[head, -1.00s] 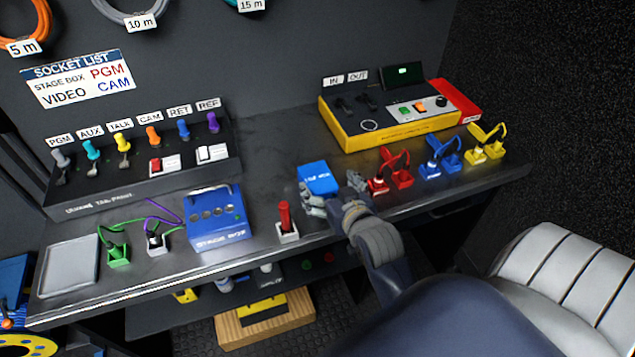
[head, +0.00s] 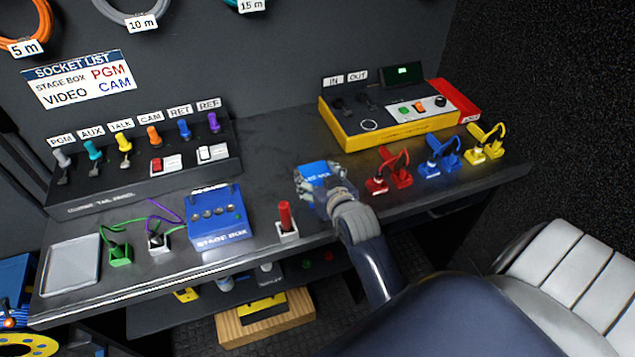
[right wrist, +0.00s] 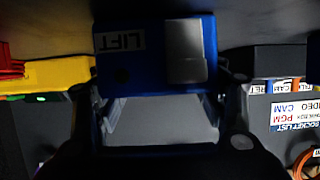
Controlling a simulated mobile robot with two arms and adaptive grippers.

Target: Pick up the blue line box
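The blue line box (head: 318,169) is at the middle of the bench in the head view, partly hidden by my right gripper (head: 326,188). In the right wrist view the blue box (right wrist: 150,72) fills the top middle, with a "LIFT" label and a grey plate on its face. My right gripper's fingers (right wrist: 160,110) stand on either side of the box, close to its edges. I cannot tell whether they press on it or whether the box is clear of the bench. My left gripper is not in view.
A red plug in a white base (head: 286,222) and a blue stage box (head: 218,218) stand to the left. Red (head: 389,172), blue (head: 440,158) and yellow (head: 485,145) connectors stand to the right. A yellow device (head: 395,128) is behind. A pale seat (head: 570,265) is at lower right.

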